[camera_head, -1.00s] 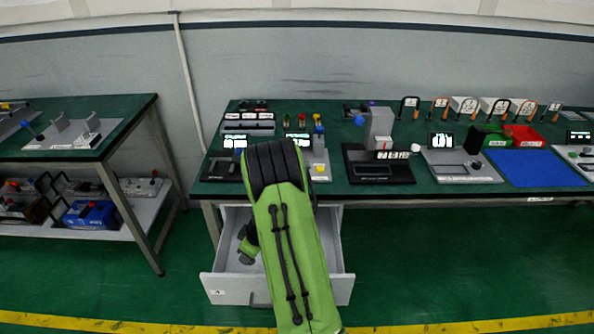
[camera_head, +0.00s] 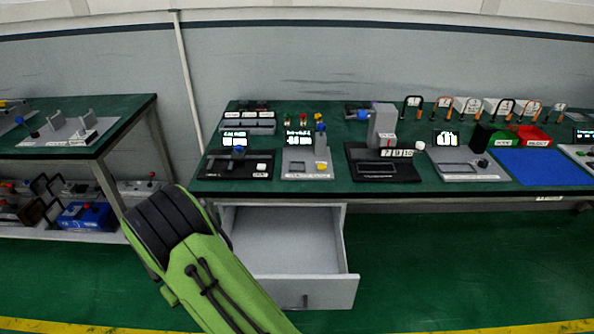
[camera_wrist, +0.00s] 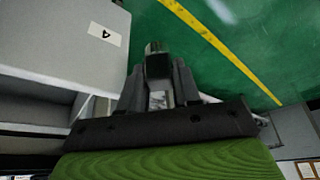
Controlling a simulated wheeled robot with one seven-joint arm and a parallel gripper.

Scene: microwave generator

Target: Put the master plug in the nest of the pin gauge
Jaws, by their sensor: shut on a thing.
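In the head view the gripper is hidden behind or below my green arm. On the bench, a dark-based instrument (camera_head: 237,172) has a screen and a blue knob. Beside it stands a grey-based instrument (camera_head: 300,168) with a screen, a blue-topped post and a yellow piece. I cannot tell which one is the pin gauge; no nest is clear.
An open, empty-looking drawer (camera_head: 305,290) juts out under the bench; its front, labelled 4 (camera_wrist: 103,34), is close left of my gripper in the wrist view. A column instrument (camera_head: 382,130) and blue mat (camera_head: 540,168) are farther right. Another table (camera_head: 85,140) stands left.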

